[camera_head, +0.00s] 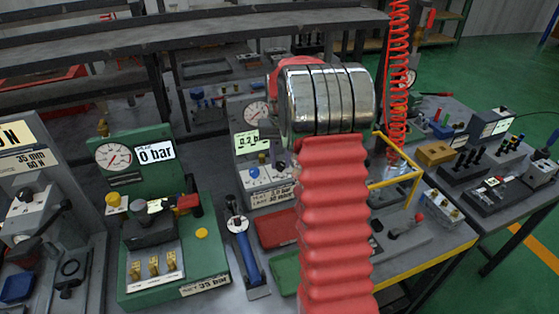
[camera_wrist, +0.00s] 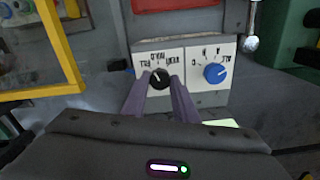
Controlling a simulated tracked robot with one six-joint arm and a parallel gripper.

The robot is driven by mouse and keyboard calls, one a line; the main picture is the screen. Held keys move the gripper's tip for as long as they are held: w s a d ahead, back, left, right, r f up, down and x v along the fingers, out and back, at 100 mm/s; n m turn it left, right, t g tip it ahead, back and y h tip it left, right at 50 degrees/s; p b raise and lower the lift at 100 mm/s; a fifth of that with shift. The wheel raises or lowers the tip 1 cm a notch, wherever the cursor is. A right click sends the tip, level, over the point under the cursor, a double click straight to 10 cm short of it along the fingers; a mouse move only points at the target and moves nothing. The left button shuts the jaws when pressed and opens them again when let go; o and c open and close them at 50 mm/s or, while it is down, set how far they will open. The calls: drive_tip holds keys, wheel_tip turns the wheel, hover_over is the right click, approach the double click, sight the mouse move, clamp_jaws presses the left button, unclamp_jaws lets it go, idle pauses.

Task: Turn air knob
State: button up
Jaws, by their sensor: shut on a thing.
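In the wrist view a round black knob (camera_wrist: 159,77) with a white pointer mark sits on a pale panel with lettering around it. My gripper (camera_wrist: 158,84) has its two purple-grey fingers on either side of this knob, closed on it. A blue knob (camera_wrist: 214,73) with a white mark sits on the panel to the right, clear of the fingers. In the head view the blue knob (camera_head: 254,172) shows on the block below a gauge (camera_head: 256,113) and a display reading about 0.2 bar.
A yellow frame (camera_wrist: 74,55) stands left of the panel in the wrist view. A green valve block (camera_head: 203,255) with a 0 bar display stands at left in the head view. A blue-handled tool (camera_head: 243,254) and red tray (camera_head: 275,229) lie near my arm.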

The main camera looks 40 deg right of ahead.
sight(280, 164)
drive_tip(key=n, duration=0.4)
drive_tip(key=shift+w+r, duration=0.15)
drive_tip(key=shift+w, duration=0.05)
drive_tip(key=shift+n, duration=0.3)
drive_tip(key=o, duration=1.1)
drive_tip(key=shift+s, duration=0.1)
drive_tip(key=shift+c, duration=0.2)
wheel_tip(280, 164, up, 14)
drive_tip(key=shift+f, duration=0.25)
